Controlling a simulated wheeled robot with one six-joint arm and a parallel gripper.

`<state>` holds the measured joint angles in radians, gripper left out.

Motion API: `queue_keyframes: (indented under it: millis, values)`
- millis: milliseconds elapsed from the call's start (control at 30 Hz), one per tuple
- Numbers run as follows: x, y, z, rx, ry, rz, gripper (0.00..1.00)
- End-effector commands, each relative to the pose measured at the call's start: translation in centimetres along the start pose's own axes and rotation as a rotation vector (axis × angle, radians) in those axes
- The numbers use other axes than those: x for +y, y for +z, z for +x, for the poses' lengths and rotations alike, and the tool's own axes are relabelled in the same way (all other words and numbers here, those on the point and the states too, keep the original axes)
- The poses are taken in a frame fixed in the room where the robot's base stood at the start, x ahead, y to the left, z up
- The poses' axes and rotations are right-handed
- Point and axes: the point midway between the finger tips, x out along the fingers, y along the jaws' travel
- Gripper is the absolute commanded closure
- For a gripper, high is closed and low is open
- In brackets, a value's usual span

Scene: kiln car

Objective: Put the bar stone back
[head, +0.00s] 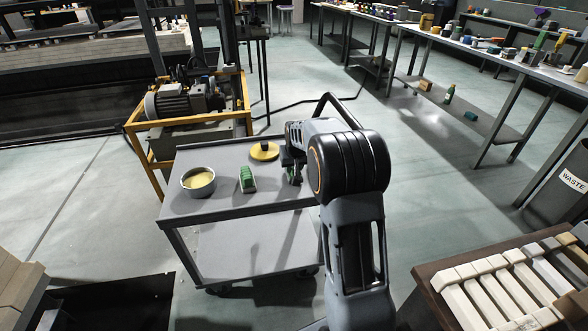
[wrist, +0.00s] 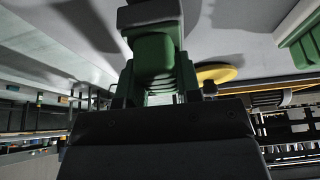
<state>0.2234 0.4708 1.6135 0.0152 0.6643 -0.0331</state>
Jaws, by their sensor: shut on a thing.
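My gripper (head: 291,170) is over the right part of the grey cart top (head: 210,215), pointing down.
A bowl with yellow contents (head: 198,182) stands at the cart's left. A yellow disc with a dark knob (head: 264,151) lies near the back edge, close to my gripper. A yellow-framed motor unit (head: 185,104) stands behind. Cart top between bowl and front edge is clear.

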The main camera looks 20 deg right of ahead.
Motion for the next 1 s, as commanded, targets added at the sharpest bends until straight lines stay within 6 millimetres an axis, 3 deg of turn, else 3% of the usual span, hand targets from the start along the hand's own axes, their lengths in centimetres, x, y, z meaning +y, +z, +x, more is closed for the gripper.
queue_keyframes:
  millis: [433, 467, 700, 1000]
  values:
    - [-0.02, 0.36, 0.87, 0.002, 0.000, 0.000, 0.90]
    - [-0.02, 0.36, 0.81, 0.001, 0.000, 0.000, 0.65]
    - [-0.03, 0.35, 0.79, 0.001, 0.000, 0.000, 0.43]
    - [-0.03, 0.15, 0.35, 0.002, 0.000, 0.000, 0.43]
